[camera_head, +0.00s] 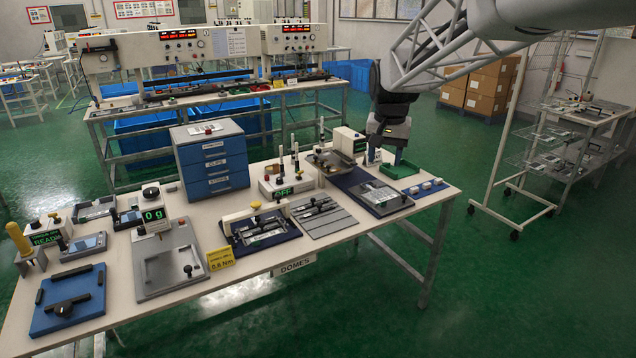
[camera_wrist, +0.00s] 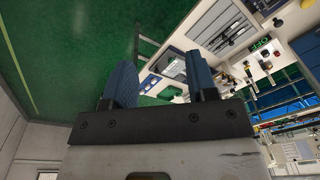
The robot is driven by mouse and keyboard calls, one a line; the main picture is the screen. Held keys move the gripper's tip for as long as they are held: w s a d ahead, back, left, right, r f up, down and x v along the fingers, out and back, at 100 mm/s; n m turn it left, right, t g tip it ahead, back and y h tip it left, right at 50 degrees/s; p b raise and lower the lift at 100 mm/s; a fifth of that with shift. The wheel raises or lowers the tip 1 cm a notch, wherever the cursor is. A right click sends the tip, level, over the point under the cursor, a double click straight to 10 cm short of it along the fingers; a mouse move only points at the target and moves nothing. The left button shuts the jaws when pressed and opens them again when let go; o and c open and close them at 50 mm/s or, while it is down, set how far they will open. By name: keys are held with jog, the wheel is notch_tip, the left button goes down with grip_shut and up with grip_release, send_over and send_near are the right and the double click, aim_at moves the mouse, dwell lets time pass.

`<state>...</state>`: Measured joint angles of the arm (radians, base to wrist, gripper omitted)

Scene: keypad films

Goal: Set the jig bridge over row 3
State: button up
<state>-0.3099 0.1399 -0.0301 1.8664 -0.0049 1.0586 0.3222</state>
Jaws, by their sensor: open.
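My gripper (camera_head: 384,157) hangs at the back right of the bench, fingers down, close to a green tray (camera_head: 408,167). In the wrist view its two blue fingers (camera_wrist: 162,82) are spread apart with nothing between them. A pale crossbar with a yellow knob (camera_head: 255,211) spans the back of a dark blue jig plate (camera_head: 281,236) at the front middle; it looks like the jig bridge, though I cannot be sure. A flat panel (camera_head: 383,195) lies on another dark blue plate (camera_head: 352,181) at the right. Row numbers are too small to read.
A blue drawer unit (camera_head: 212,165) stands at the back of the bench. A device reading OFF (camera_head: 283,190), with upright posts, and a grey grooved tray (camera_head: 325,222) lie near the middle. A scale (camera_head: 168,262) is at left. Small white pieces (camera_head: 427,186) sit at the right edge.

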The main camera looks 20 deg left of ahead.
jog(key=w+a+f, duration=0.4)
jog(key=w+a, duration=0.2)
jog(key=a, duration=0.2)
jog(key=w+a+f, duration=0.3)
jog(key=w+a, duration=0.4)
jog(key=a, duration=0.2)
jog(key=g, duration=0.1)
send_near(278, 195)
jog(key=shift+d+f, duration=0.25)
jog(key=shift+f, duration=0.15)
jog(key=shift+a+f, duration=0.3)
jog(key=shift+a, duration=0.15)
jog(key=shift+f, duration=0.1)
jog(key=shift+f, duration=3.8)
grip_shut()
